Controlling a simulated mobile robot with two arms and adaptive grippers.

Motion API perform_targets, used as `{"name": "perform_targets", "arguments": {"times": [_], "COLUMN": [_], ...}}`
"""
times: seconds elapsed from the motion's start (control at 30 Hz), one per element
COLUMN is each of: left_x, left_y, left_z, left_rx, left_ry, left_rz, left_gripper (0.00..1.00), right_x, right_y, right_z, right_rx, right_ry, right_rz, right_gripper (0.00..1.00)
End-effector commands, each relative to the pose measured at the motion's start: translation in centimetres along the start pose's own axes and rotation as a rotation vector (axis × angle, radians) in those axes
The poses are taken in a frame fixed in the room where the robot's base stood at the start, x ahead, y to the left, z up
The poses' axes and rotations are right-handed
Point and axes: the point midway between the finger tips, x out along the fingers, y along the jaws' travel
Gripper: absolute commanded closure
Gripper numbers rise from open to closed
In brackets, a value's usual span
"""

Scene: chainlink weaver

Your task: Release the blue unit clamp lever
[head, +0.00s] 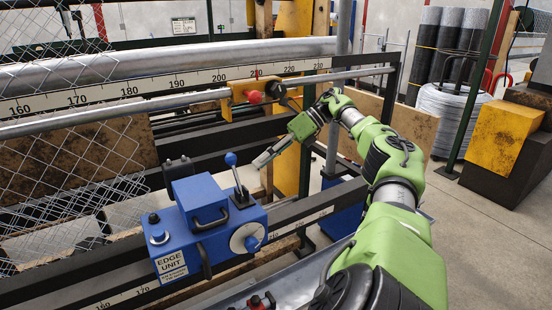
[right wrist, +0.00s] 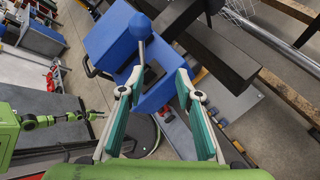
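The blue edge unit (head: 205,232) sits on the dark rail with the ruler strip. Its clamp lever (head: 231,160) has a blue ball knob and stands nearly upright from a black base on the unit's top. My right gripper (head: 264,160) is to the right of the lever. In the right wrist view my right gripper (right wrist: 152,80) is open and empty; the lever knob (right wrist: 140,27) shows beyond the fingertips, ahead of the gap, with no contact visible. A green arm with a small end (right wrist: 95,116), likely my left, shows there; its fingers are too small to read.
A yellow bracket with a red knob (head: 254,97) stands on the rear rail, behind my right gripper. Chain-link mesh (head: 75,180) hangs at the left. A steel post (head: 337,100) rises near my right wrist. Open floor (head: 480,240) lies at the right.

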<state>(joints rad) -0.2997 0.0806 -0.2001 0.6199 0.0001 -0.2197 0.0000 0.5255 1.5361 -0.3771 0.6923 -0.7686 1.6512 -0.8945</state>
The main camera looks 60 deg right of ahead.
Motion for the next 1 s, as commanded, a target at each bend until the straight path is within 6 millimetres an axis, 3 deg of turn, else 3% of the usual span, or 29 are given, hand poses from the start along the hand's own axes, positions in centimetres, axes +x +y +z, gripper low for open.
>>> {"name": "perform_targets", "arguments": {"times": [0.1, 0.33, 1.0], "left_x": [0.0, 0.0, 0.0], "left_y": [0.0, 0.1, 0.1], "left_z": [0.0, 0.0, 0.0], "left_rx": [0.000, 0.000, 0.000], "left_ry": [0.000, 0.000, 0.000], "left_rz": [0.000, 0.001, 0.001], "left_gripper": [0.60, 0.60, 0.60], "right_x": [-1.6, -2.8, -3.2], "right_y": [-0.7, -1.3, -1.5], "right_z": [-0.8, -1.4, -2.0], "right_rx": [0.001, -0.005, 0.000], "right_ry": [-0.012, -0.008, 0.000], "right_rz": [0.006, -0.001, 0.003], "right_gripper": [0.68, 0.68, 0.68]}}
